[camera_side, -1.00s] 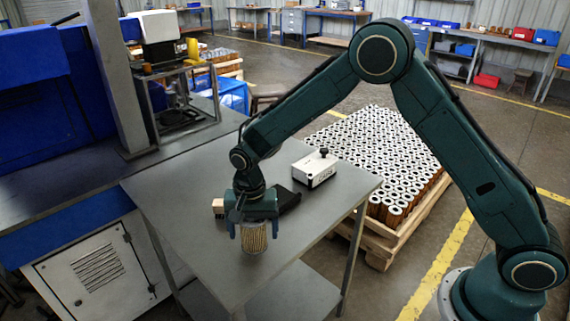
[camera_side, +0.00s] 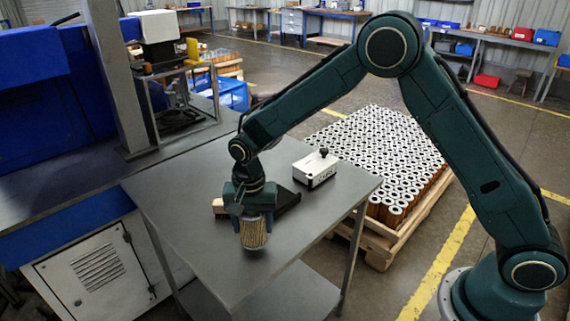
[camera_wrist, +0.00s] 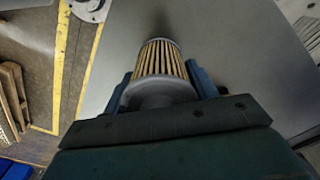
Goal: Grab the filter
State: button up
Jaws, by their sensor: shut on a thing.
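The filter (camera_side: 254,232) is a pleated tan cartridge with grey end caps. It stands upright, or nearly so, over the grey metal table in the side view. My gripper (camera_side: 253,215) is above it, pointing down, with its fingers shut on the upper part. In the wrist view, the filter (camera_wrist: 160,72) sits between the two blue fingers of my gripper (camera_wrist: 160,88), its near cap between them. I cannot tell from the side view whether the filter's bottom touches the table or hangs just above it.
The table (camera_side: 185,215) is mostly bare around the filter. A dark block with a wooden end (camera_side: 219,207) lies behind my gripper. A white box with a black knob (camera_side: 315,169) stands at the table's back right.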

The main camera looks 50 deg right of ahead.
notch_tip(320, 180, up, 18)
dwell(0.5)
dwell(0.5)
